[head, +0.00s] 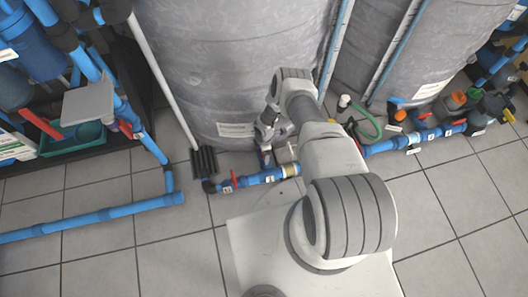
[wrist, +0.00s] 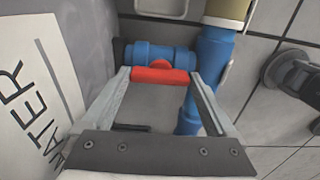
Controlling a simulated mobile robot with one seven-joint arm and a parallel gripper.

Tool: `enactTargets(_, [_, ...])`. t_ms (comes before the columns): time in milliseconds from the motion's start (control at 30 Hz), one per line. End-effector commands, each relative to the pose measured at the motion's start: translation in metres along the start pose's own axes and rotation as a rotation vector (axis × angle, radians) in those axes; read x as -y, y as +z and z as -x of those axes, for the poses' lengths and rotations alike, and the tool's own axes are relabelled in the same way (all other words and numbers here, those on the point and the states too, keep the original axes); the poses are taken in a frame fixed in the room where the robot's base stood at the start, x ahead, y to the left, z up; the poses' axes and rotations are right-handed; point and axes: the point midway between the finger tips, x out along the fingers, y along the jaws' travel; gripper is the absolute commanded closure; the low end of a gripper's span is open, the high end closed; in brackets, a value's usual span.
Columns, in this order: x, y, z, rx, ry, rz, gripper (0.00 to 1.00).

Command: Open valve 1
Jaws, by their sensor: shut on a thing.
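In the wrist view, a red valve handle (wrist: 160,75) lies crosswise between my two fingertips. My gripper (wrist: 160,77) is shut on this handle, with one finger at each end of it. The blue valve body (wrist: 152,54) sits just behind the handle. In the head view, my gripper (head: 267,133) is low in front of the large grey tank (head: 225,70), above the blue pipe run (head: 256,178). The held handle is hidden there by my gripper and arm. I cannot read a valve number on the held valve.
Another red handle (head: 235,181) is on the same pipe run, left of my gripper. A blue floor pipe (head: 90,220) and a rack with a green bin (head: 72,139) stand at left. More valves (head: 420,138) are at right. Tiled floor (head: 450,220) is clear at lower right.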

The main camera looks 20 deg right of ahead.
Motion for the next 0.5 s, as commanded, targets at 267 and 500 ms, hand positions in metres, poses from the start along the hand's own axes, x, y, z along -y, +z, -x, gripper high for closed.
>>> enactTargets(267, [0.0003, 0.0001, 0.0001, 0.001, -0.001, 0.005, 0.00])
enactTargets(500, [-0.0003, 0.0000, 0.0038, 0.001, 0.000, 0.003, 0.00])
